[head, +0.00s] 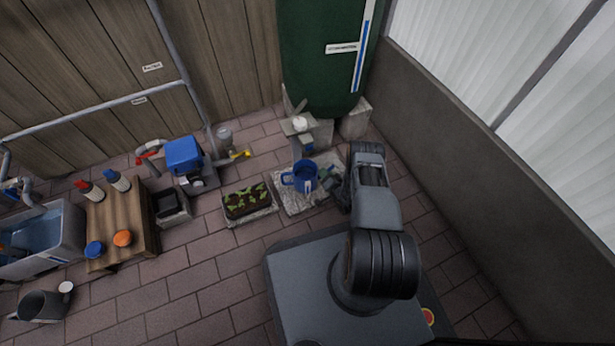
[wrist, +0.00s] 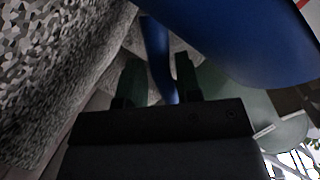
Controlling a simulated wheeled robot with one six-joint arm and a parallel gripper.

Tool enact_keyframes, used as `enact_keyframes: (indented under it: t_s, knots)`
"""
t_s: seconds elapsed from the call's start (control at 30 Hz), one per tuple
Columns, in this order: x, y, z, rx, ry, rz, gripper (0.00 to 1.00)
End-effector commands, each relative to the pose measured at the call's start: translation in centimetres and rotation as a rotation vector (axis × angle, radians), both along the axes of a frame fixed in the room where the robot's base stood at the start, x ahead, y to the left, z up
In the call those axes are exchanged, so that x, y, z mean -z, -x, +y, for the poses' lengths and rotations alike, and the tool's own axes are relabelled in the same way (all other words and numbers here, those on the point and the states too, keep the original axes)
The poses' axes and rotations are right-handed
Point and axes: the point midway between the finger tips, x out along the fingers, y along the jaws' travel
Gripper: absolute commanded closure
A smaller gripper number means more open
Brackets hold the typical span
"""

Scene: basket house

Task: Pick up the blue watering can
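The blue watering can (head: 306,174) stands upright on a pale stone slab (head: 293,204), with a loop on its left side. My gripper (head: 334,184) is low, close to the can's right side. In the wrist view, the can's blue body (wrist: 240,40) fills the upper right. A narrow blue strip of it (wrist: 157,55), which looks like a handle, runs between the two fingers of my gripper (wrist: 158,75). The fingers stand apart on either side of the strip, and I see no clear clamping on it. The fingertip contact is too dark to judge.
A planter of seedlings (head: 246,202) sits left of the slab. A grey tap post (head: 303,143) and a green tank (head: 325,60) stand behind. The low wall (head: 470,160) is at right.

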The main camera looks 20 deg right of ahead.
Motion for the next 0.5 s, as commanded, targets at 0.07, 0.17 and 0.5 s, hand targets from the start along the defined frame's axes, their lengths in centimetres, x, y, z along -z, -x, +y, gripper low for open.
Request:
enact_keyframes:
  t_s: [0.07,0.17,0.5]
  knots:
    - [0.00,-0.03,0.18,-0.004,0.000,0.001,0.76]
    - [0.00,-0.03,0.20,-0.004,0.000,0.001,0.85]
    - [0.01,0.03,0.03,-0.001,-0.001,0.001,1.00]
